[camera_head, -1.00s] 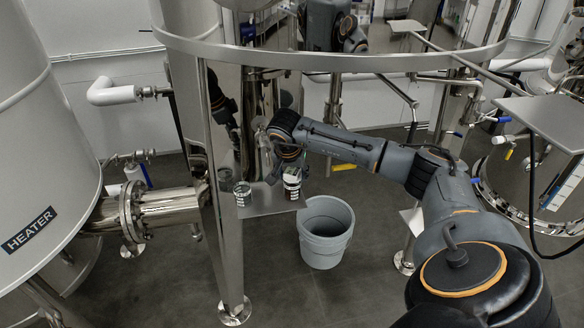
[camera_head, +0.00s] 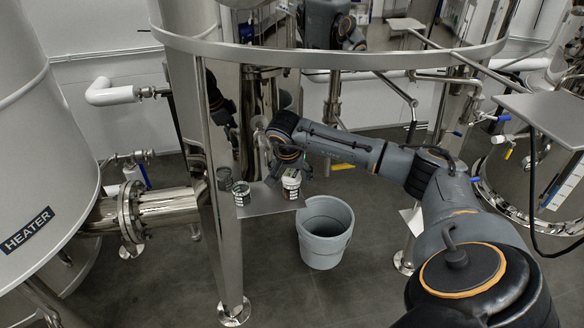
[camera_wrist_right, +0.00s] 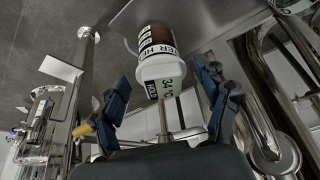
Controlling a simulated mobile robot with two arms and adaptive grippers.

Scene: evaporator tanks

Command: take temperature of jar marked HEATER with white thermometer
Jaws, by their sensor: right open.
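The jar labelled HEATER (camera_wrist_right: 157,37) has brown contents and a black-and-white label; the wrist view shows it at a steep angle. A white thermometer (camera_wrist_right: 162,88) with a numeric display and a HOLD mark is at the jar's white end, apparently touching it. In the head view the jar (camera_head: 291,186) stands on the metal shelf (camera_head: 268,205), with white at its top. My right gripper (camera_wrist_right: 161,76) is open, its fingers on either side of the thermometer. In the head view it (camera_head: 275,168) is partly hidden at the shelf. My left gripper is not in view.
A second jar (camera_head: 242,194) stands at the shelf's left, beside a shiny tank that reflects things. A grey bucket (camera_head: 325,235) is on the floor right of the shelf. A large tank marked HEATER (camera_head: 28,229) stands at left. A steel leg (camera_head: 228,240) rises in front.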

